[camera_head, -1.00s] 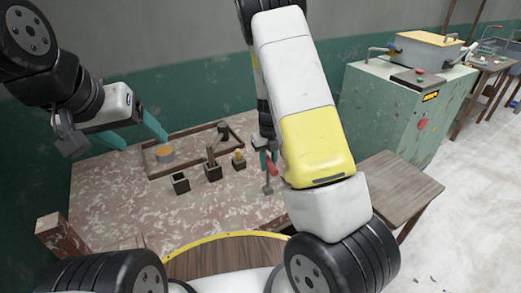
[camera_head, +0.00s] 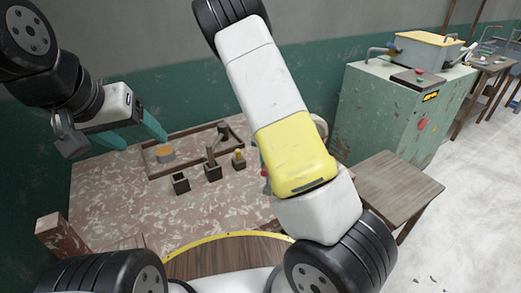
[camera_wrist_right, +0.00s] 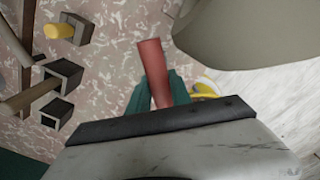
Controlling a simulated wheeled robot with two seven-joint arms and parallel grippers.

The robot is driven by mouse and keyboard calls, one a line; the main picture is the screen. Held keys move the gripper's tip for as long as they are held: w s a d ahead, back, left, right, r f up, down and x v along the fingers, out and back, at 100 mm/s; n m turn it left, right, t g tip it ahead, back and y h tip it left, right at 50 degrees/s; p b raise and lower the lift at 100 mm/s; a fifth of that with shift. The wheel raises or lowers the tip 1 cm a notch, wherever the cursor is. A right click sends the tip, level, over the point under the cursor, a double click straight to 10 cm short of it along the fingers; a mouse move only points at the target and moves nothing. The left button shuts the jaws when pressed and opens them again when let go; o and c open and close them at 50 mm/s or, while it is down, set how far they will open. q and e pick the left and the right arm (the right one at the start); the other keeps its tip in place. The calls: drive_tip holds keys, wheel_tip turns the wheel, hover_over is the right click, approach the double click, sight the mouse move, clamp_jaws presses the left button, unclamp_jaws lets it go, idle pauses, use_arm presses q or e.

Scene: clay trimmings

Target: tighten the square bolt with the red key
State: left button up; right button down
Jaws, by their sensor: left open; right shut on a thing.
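The red key (camera_wrist_right: 154,66) is held between the teal fingers of my right gripper (camera_wrist_right: 160,88) in the right wrist view. In the head view my own right arm hides most of this gripper and the key; only a small red and teal bit shows at the arm's left edge. Three dark square blocks stand on the speckled table: one with an empty-looking top (camera_head: 180,183), one with a brown peg (camera_head: 212,172), one with a yellow-orange peg (camera_head: 238,161). I cannot tell which is the square bolt. My left gripper (camera_head: 144,142) is open and empty above the table's left side.
A low wooden frame (camera_head: 190,133) lies behind the blocks, with an orange-grey round pot (camera_head: 165,154) at its left. A small wooden table (camera_head: 388,185) and a green cabinet (camera_head: 395,115) stand at the right. The speckled table's front area (camera_head: 140,213) is clear.

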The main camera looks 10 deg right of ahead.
drive_tip(key=m, duration=0.3)
drive_tip(key=shift+s+f, duration=0.15)
drive_tip(key=shift+m, duration=0.3)
drive_tip(key=shift+c, duration=1)
unclamp_jaws()
drive_tip(key=shift+a+r, duration=0.15)
drive_tip(key=shift+r, duration=3.5)
